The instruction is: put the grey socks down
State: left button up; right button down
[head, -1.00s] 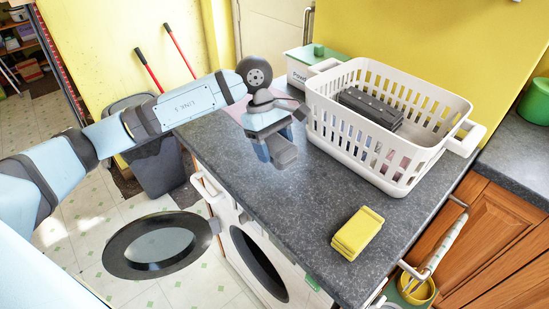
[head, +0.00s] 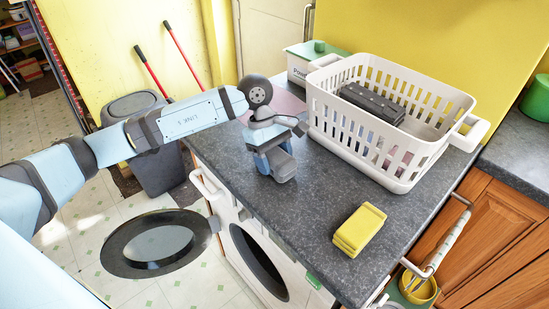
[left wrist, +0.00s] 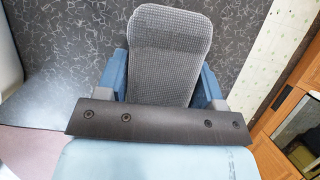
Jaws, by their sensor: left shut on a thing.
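My left gripper (head: 273,160) is over the dark speckled worktop (head: 300,215), left of the laundry basket, pointing down. It is shut on the grey socks (head: 283,168), which show as a small grey block below the fingers. In the left wrist view the grey socks (left wrist: 172,62) are a ribbed, rounded bundle between the two blue fingers. The socks are close to the worktop; I cannot tell whether they touch it. My right gripper is not in view.
A white slotted basket (head: 403,172) holds a dark folded item (head: 372,104). A yellow folded cloth (head: 359,230) lies near the front edge. A green-lidded box (head: 303,66) and a pink cloth (head: 288,101) are behind. The washer's round door (head: 157,244) stands open below. Worktop between gripper and yellow cloth is clear.

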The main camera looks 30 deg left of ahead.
pick_arm(q)
jog(key=o, duration=0.9)
jog(key=shift+o, duration=0.2)
jog(key=shift+r+p, duration=0.55)
jog(key=shift+p, duration=0.1)
jog(key=v, duration=1.2)
jog(key=shift+d+r, duration=0.1)
